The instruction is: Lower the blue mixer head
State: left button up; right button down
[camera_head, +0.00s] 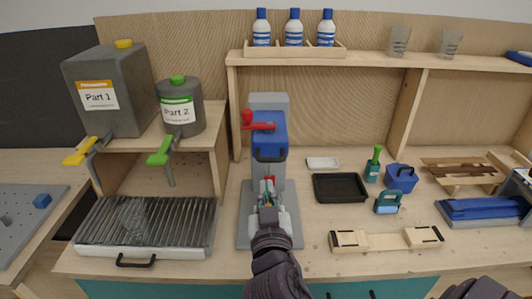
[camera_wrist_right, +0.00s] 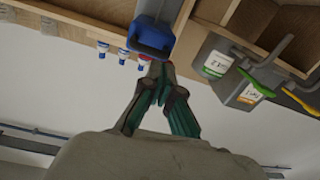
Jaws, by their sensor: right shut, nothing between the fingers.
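The blue mixer head (camera_head: 268,138) sits on a grey stand (camera_head: 268,100) at the back middle of the bench, with a red lever (camera_head: 262,126) across its top. Its dark front handle faces me. I cannot tell its exact tilt. My right gripper (camera_head: 267,186) is shut and empty, just in front of the head's front end. In the right wrist view the fingertips (camera_wrist_right: 160,68) point at the blue head (camera_wrist_right: 150,38), close to its edge; I cannot tell whether they touch. My arm hides part of the grey base plate (camera_head: 246,215). My left gripper is not in view.
A grilled tray (camera_head: 150,252) and two labelled containers, Part 1 (camera_head: 110,95) and Part 2 (camera_head: 180,108), stand on the left. A black tray (camera_head: 340,187) lies right of the mixer. A wooden piece (camera_head: 386,240) lies in front. Bottles (camera_head: 293,30) stand on the shelf above.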

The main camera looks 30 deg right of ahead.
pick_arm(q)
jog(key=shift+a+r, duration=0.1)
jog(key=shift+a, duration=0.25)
pick_arm(e)
jog(key=shift+m+t+h, duration=0.4)
jog(key=shift+m+h, duration=0.4)
jog(key=r, duration=0.2)
jog(key=s+r, duration=0.1)
jog(key=r, duration=0.2)
jog(key=shift+d, duration=0.1)
